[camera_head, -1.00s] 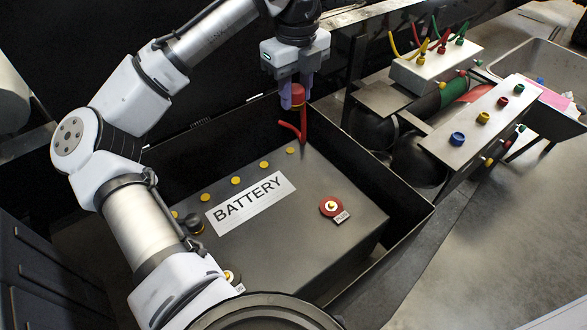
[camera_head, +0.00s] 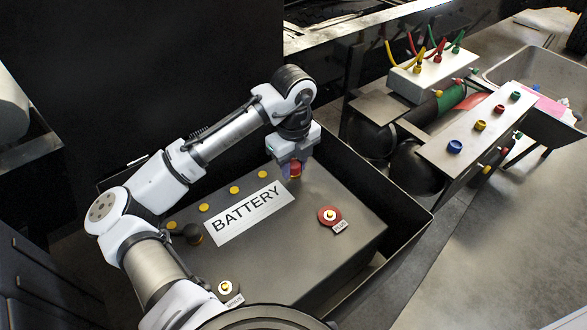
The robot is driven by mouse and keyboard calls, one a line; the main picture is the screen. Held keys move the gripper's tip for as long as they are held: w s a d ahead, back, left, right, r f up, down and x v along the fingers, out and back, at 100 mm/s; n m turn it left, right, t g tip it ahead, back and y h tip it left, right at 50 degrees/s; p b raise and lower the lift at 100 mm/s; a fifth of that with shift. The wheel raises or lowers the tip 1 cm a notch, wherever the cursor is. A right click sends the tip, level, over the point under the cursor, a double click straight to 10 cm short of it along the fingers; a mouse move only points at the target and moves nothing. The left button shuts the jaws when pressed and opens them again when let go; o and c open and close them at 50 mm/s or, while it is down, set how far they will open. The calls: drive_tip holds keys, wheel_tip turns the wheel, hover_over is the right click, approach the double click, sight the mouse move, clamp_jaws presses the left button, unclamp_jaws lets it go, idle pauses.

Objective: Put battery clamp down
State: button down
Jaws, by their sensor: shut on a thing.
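The battery (camera_head: 330,262) is a large dark box with a white BATTERY label, lying in an open black tray. My gripper (camera_head: 292,168) is over the far edge of the battery top, pointing down. It is shut on the red battery clamp (camera_head: 295,170), which is low, at or just above the battery top; I cannot tell whether it touches. The clamp's lower part is mostly hidden. The red plus terminal (camera_head: 329,216) is on the right of the battery top. The minus terminal (camera_head: 225,288) is at the near left. A black clamp (camera_head: 193,232) is at the battery's left edge.
Yellow caps (camera_head: 234,190) line the battery's far side. To the right stand a metal bracket with coloured fittings (camera_head: 455,146), dark cylinders (camera_head: 415,170), a white valve block (camera_head: 425,72) and a grey bin (camera_head: 540,70).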

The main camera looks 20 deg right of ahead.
sight(294, 163)
drive_tip(key=shift+f, duration=1.05)
drive_tip(key=shift+f, duration=0.15)
drive_tip(key=c, duration=1.1)
unclamp_jaws()
drive_tip(key=shift+o, duration=0.2)
wheel_tip(294, 163, up, 12)
drive_tip(key=shift+r+b, duration=0.15)
drive_tip(key=shift+b, duration=0.3)
drive_tip(key=shift+r, duration=0.1)
